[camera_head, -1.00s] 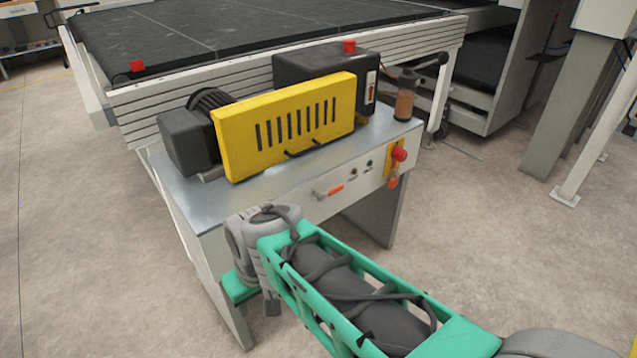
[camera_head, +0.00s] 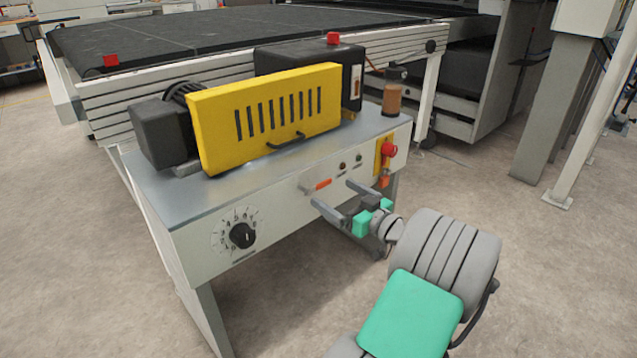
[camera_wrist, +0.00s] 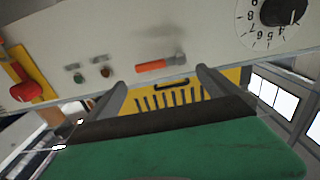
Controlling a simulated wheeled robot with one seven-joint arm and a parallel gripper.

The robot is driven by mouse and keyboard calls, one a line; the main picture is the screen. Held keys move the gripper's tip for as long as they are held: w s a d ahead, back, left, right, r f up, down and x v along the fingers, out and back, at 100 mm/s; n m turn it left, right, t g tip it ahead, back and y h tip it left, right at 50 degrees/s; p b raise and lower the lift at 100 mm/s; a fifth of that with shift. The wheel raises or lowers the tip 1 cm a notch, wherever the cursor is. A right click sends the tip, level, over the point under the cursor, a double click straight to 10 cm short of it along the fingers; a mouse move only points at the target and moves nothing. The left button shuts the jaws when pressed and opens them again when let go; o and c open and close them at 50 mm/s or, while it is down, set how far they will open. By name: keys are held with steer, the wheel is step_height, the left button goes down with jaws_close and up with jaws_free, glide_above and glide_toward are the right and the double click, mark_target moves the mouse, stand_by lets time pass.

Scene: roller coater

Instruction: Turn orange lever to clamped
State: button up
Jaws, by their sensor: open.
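The orange lever (camera_head: 323,184) is a small handle on the white front panel of the machine, lying roughly level, with its grey pivot at one end. In the wrist view the orange lever (camera_wrist: 151,67) shows ahead, between the lines of the two fingers. My gripper (camera_head: 338,192) is open and empty, with its two grey fingers pointing at the panel just below and to the right of the lever. In the wrist view my gripper (camera_wrist: 160,80) has one finger on each side of the lever. No contact with the lever can be made out.
A numbered black dial (camera_head: 242,235) is at the left of the panel. A red knob (camera_head: 389,149) on a yellow plate and small buttons (camera_head: 342,166) are to the right. A yellow guard (camera_head: 265,118) stands on top. Floor in front is clear.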

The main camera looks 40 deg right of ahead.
mark_target(320, 185)
steer(key=w+p, duration=0.1)
steer(key=w, duration=0.1)
steer(key=w+p, duration=0.1)
steer(key=w, duration=0.1)
steer(key=w+p, duration=0.1)
steer(key=w, duration=0.1)
steer(key=shift+a+f, duration=0.2)
steer(key=shift+a, duration=0.05)
steer(key=shift+w+r, duration=0.15)
steer(key=shift+w, duration=0.45)
steer(key=shift+c, duration=0.2)
steer(key=shift+d, duration=0.1)
steer(key=c, duration=1.9)
